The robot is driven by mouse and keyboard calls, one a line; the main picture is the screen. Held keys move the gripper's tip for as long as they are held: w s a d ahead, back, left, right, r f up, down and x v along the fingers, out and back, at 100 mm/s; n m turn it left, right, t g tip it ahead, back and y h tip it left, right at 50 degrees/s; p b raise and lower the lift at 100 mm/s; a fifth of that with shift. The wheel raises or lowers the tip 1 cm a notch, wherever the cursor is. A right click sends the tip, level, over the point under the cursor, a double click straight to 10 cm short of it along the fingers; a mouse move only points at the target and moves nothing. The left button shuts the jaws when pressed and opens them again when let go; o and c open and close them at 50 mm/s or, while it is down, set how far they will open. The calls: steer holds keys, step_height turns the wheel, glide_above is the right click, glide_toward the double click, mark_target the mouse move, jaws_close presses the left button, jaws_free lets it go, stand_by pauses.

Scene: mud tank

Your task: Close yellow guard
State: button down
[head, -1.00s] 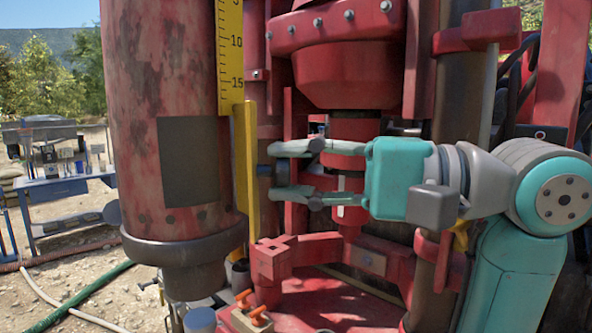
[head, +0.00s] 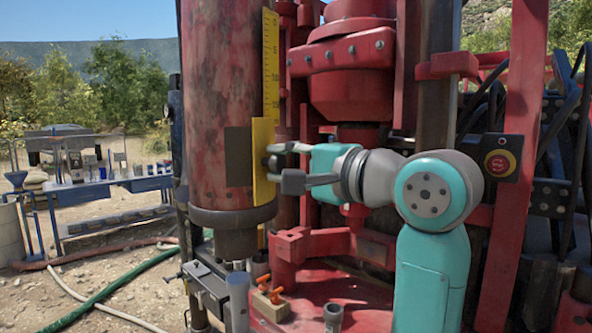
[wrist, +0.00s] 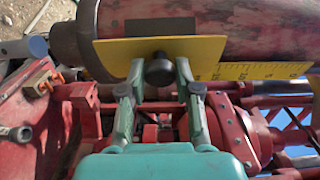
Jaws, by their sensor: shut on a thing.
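The yellow guard (head: 262,190) is a tall flat plate at the right side of the big red cylinder (head: 222,80). It overlaps the right part of a dark rectangular patch (head: 238,157) on the cylinder. In the wrist view the guard (wrist: 212,48) lies across the cylinder, with a black round knob (wrist: 159,70) on its face. My gripper (head: 275,168) reaches in from the right and is shut on the knob. The wrist view shows one finger of my gripper (wrist: 158,78) on each side of it. The fingers partly hide the knob in the head view.
A yellow ruler (head: 270,65) runs up the cylinder above the guard. Red machinery (head: 350,75) stands behind my arm. Orange-handled valves (head: 272,290) and a grey pipe stub (head: 333,315) sit below. A blue table (head: 110,190) and hoses (head: 130,275) are on the ground at left.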

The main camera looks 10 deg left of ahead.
mark_target(257, 164)
steer(key=a+m+t+h, duration=0.1)
steer(key=s+a+m+t+h, duration=0.1)
steer(key=a+m+t+h, duration=0.1)
steer(key=shift+a+t+h, duration=0.25)
steer(key=shift+t+h, duration=0.05)
steer(key=shift+w+a+m+t+h, duration=0.3)
steer(key=shift+a+m+t+h, duration=0.3)
steer(key=shift+a+m+h, duration=0.9)
steer(key=shift+w+a+m+t+h, duration=0.35)
steer(key=shift+a+m+t+h, duration=0.45)
steer(key=shift+h, duration=1.15)
steer(key=shift+w+a+m+t+h, duration=0.35)
steer(key=shift+a+m+h, duration=0.6)
steer(key=shift+m+h, duration=0.65)
steer(key=shift+h, duration=0.35)
steer(key=c, duration=0.8)
jaws_free()
steer(key=shift+w, duration=0.1)
steer(key=s, duration=1.2)
